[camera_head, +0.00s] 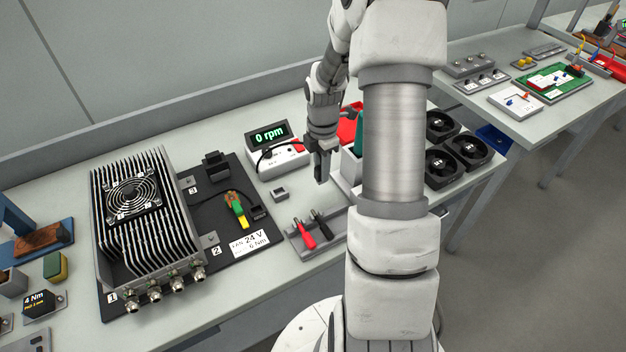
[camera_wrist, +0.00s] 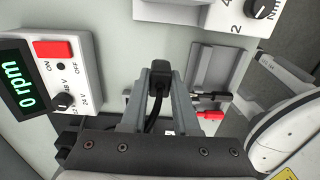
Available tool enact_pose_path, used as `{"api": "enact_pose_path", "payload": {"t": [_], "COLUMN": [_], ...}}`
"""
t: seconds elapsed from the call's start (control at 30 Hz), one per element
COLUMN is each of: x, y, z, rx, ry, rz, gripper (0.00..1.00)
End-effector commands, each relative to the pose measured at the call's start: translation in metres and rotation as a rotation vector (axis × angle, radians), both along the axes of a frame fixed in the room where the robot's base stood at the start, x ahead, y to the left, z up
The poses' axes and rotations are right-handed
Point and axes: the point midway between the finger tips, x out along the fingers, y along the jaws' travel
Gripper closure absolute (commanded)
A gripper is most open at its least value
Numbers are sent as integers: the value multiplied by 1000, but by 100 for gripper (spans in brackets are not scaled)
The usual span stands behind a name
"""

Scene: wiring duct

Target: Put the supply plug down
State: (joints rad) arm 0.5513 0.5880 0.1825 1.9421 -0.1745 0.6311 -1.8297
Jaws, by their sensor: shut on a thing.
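My gripper (camera_wrist: 161,88) is shut on the black supply plug (camera_wrist: 160,76) in the wrist view. The plug sits between the two grey fingertips, and its black cable runs back between the fingers. In the head view my gripper (camera_head: 322,168) points down above the bench, right of the white supply unit (camera_head: 290,158); the plug cannot be made out there. The unit's display reads 0 rpm, and its red switch (camera_wrist: 53,49) shows in the wrist view. A small grey holder (camera_head: 279,193) stands on the bench in front of the unit.
A grey tray (camera_head: 297,245) holds red and black probes in front of my gripper. A finned heatsink box with a fan (camera_head: 150,220) stands left on a black board, with a yellow-green connector (camera_head: 236,208). Several black fans (camera_head: 446,165) lie right.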

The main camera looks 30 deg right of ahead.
Motion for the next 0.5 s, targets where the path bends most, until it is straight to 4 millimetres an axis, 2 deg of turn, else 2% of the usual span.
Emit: {"api": "enact_pose_path", "payload": {"t": [0.1,0.27,0.5], "x": [10,12,12], "y": [8,10,10], "z": [-7,-16,-48], "rx": [-1,0,0], "ry": [-1,2,2], "rz": [0,-2,-2], "gripper": [100,100,100]}}
